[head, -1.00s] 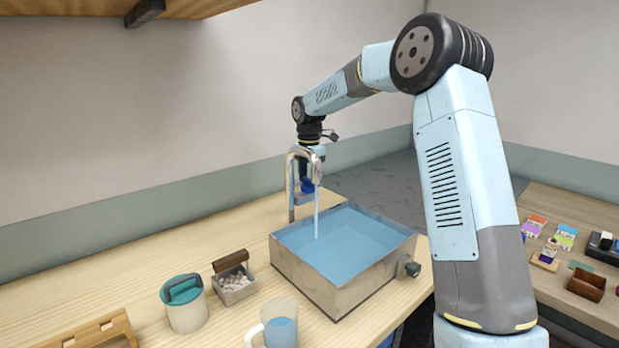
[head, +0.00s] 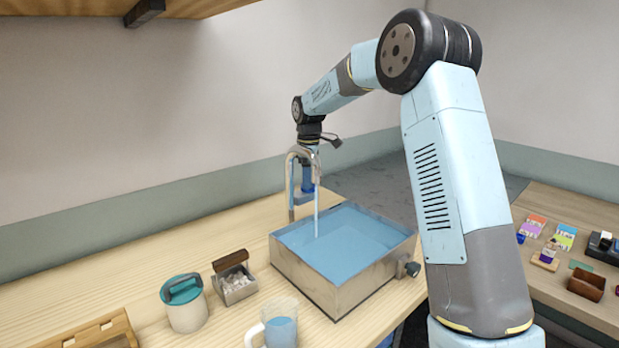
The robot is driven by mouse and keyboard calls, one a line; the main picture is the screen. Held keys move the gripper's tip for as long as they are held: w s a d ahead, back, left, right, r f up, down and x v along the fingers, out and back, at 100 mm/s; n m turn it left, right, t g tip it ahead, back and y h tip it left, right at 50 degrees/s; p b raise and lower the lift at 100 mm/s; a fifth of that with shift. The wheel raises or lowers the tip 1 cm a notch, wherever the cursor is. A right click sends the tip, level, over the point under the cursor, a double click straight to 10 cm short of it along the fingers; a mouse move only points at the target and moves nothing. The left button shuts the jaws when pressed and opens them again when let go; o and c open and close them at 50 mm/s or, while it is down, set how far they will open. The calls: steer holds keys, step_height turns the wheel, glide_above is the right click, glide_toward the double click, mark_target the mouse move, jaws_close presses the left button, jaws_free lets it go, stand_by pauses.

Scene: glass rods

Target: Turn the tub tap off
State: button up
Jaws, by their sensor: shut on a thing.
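The tub (head: 330,290) is a square metal basin on the wooden table, filled with blue water. The tap (head: 290,190) is a curved metal spout behind the tub's back left corner. A thin stream of water (head: 317,212) runs from its mouth into the tub. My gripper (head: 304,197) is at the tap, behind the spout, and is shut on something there. The spout partly hides the fingers. A blue part, likely the tap handle (head: 308,186), shows between the spout and my gripper. A dark knob (head: 412,269) sits on the tub's right side.
A glass jug (head: 280,328) of blue water stands in front of the tub. A teal-lidded canister (head: 186,306), a small box of white pieces (head: 236,286) and a wooden rack (head: 95,332) stand left. A second table (head: 575,215) with small items is at right.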

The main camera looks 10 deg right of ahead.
steer(key=m, duration=0.4)
steer(key=shift+w+a+r+m, duration=0.1)
steer(key=shift+a+r+m, duration=0.05)
steer(key=shift+m, duration=2.05)
steer(key=o, duration=1)
steer(key=shift+o, duration=0.2)
step_height(320, 180, up, 13)
steer(key=shift+r, duration=0.2)
